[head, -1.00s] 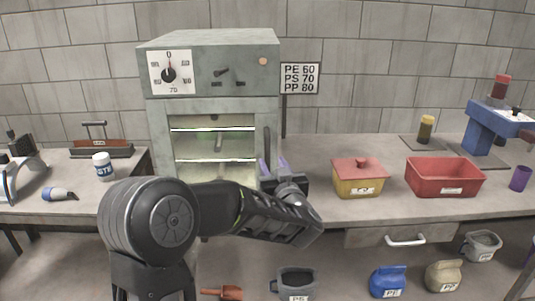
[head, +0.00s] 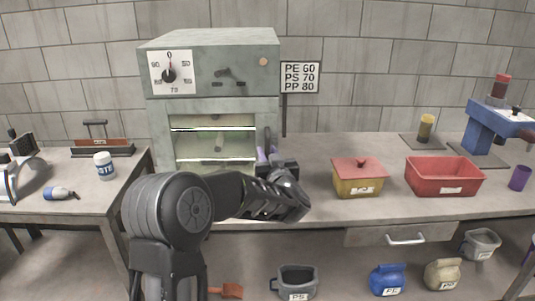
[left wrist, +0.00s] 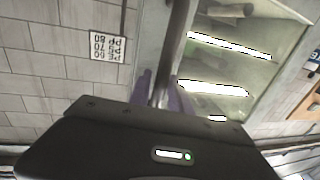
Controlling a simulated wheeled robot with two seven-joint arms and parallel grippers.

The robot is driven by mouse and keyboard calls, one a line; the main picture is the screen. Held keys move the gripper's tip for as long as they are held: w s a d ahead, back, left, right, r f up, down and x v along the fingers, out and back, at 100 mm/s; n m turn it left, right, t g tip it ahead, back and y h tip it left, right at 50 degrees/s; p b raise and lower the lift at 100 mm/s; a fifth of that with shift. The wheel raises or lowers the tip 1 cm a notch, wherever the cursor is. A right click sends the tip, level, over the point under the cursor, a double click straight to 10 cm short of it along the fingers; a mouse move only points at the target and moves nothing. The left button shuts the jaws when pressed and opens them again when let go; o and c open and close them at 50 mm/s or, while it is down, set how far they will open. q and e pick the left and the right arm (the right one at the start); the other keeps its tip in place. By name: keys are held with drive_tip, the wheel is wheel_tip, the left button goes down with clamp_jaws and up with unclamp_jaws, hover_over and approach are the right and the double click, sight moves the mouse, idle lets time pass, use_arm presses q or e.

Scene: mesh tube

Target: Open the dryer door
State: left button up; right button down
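The dryer (head: 215,105) is a grey-green cabinet standing on the bench at the back, with a dial on its upper left. Its door (head: 213,138) has a large window showing lit shelves, and it looks shut. The door handle is a vertical bar (left wrist: 178,40) in the left wrist view. My left gripper (head: 267,153) is at the right edge of the door. In the left wrist view its purple fingers (left wrist: 161,95) lie close on both sides of the bar and look shut on it. My own wrist hides part of the fingertips. My right gripper is not in view.
A sign (head: 300,78) stands right of the dryer. A yellow box with a red lid (head: 359,178) and a red bin (head: 444,177) sit on the bench to the right. A white jar (head: 104,166) is on the left table. Containers lie below the bench.

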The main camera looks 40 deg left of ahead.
use_arm(q)
clamp_jaws()
idle(1.0)
